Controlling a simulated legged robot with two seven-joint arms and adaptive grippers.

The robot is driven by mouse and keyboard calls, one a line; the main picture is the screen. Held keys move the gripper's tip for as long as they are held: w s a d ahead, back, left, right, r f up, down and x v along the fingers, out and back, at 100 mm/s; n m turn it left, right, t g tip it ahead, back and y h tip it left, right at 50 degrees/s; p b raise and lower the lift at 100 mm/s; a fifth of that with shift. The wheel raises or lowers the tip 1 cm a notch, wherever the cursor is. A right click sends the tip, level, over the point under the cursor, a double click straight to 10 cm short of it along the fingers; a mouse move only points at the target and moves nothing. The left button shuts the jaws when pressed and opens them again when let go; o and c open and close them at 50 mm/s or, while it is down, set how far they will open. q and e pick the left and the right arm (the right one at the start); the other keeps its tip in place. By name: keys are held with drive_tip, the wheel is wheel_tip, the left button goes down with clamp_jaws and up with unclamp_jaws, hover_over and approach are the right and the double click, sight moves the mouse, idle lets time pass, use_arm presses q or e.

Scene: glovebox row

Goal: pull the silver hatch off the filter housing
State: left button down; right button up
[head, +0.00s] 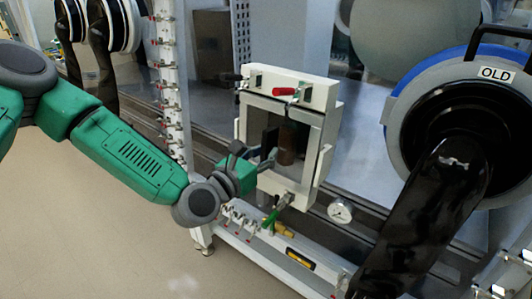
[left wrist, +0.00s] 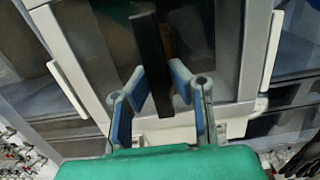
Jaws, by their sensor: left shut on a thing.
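The filter housing (head: 318,92) is a white box on the rack in the middle of the head view. The silver hatch (head: 314,146) shows as a grey frame with a dark middle in its front, set within the white surround. A black upright handle bar (left wrist: 150,50) stands out from the hatch in the left wrist view. My left gripper (head: 262,157) is at the hatch front, with its blue-padded fingers (left wrist: 157,82) on both sides of the bar, shut on it. The gripper hides the hatch's lower left part. My right gripper is not in view.
A brown cylinder (head: 287,144) shows within the hatch's outline. A round gauge (head: 340,210) and small valves are below. A port ring labelled OLD (head: 497,73) with a black glove (head: 425,215) fills the right. Open floor lies lower left.

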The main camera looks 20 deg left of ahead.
use_arm(q)
drive_tip(key=shift+a+r, duration=0.15)
drive_tip(key=shift+a, duration=0.05)
drive_tip(key=shift+s+a+r, duration=0.1)
drive_tip(key=shift+s+a, duration=0.2)
drive_tip(key=shift+s, duration=0.4)
drive_tip(key=shift+s+a, duration=0.15)
drive_tip(key=shift+s, duration=0.3)
drive_tip(key=shift+s+a+r, duration=0.1)
drive_tip(key=shift+s, duration=0.15)
drive_tip(key=shift+s, duration=0.1)
drive_tip(key=r+v, duration=0.1)
drive_tip(key=v, duration=0.6)
drive_tip(key=shift+s+a, duration=0.15)
drive_tip(key=shift+s, duration=0.2)
idle(0.7)
